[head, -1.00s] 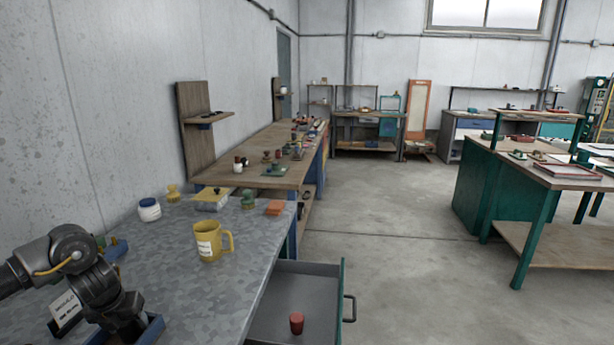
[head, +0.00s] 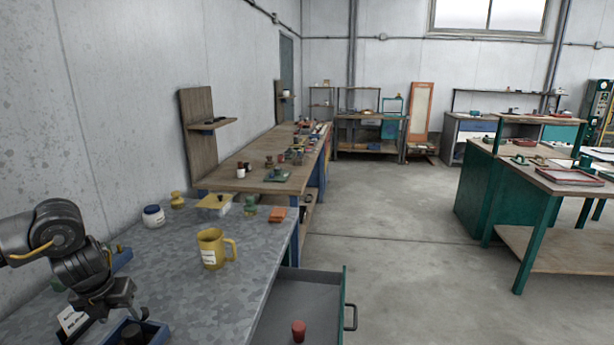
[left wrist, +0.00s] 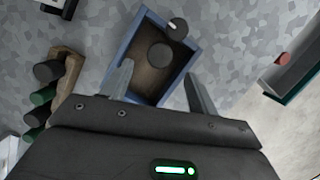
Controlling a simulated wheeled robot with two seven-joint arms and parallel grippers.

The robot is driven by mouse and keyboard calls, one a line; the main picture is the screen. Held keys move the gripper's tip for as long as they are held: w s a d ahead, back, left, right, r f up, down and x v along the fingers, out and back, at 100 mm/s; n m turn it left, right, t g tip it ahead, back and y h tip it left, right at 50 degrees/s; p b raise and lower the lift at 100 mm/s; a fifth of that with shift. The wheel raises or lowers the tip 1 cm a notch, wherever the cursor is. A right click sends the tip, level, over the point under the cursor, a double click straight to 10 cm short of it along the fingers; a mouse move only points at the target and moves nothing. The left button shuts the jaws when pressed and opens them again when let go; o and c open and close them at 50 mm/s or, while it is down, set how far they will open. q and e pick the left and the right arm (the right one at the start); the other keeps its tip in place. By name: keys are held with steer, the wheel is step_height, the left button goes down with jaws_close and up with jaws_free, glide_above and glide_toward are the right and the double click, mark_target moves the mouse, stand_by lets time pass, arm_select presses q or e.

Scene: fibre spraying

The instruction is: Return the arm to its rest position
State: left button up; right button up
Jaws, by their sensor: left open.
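My left arm comes in from the left in the head view, bent over the grey metal bench (head: 185,290). My left gripper (head: 112,300) points down above the bench; in the left wrist view its two fingers (left wrist: 157,78) are apart with nothing held between them. A blue-walled open box (head: 155,338) is beside and below the gripper. In the left wrist view this box (left wrist: 190,47) lies beyond the fingertips, with dark round pieces (left wrist: 160,56) at it. A white label card (head: 72,319) is left of the gripper. My right gripper is not in view.
A yellow mug (head: 211,250) stands on the bench, with a white jar (head: 153,216) and an orange block (head: 278,214) behind. An open drawer (head: 300,290) holding a red piece (head: 299,330) juts out at right. Open floor (head: 400,270) lies beyond.

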mark_target(134, 326)
arm_select(q)
steer(key=b+x, duration=0.4)
steer(key=x, duration=0.6)
steer(key=shift+s, duration=0.1)
steer(key=shift+w+r, duration=0.2)
steer(key=v, duration=0.1)
steer(key=p+v, duration=0.1)
steer(key=v, duration=0.1)
steer(key=shift+w+d+r, duration=0.1)
steer(key=shift+w+r, duration=0.2)
steer(key=shift+r, duration=0.05)
steer(key=s+d+r+n+y+p, duration=0.1)
steer(key=d+r+n, duration=0.3)
steer(key=d, duration=0.4)
steer(key=s+d+r+n+g+p, duration=0.1)
steer(key=s+d+r+n+p, duration=0.1)
steer(key=s+d+r+n, duration=0.2)
steer(key=d+r, duration=0.3)
steer(key=d, duration=0.1)
steer(key=shift+y, duration=0.4)
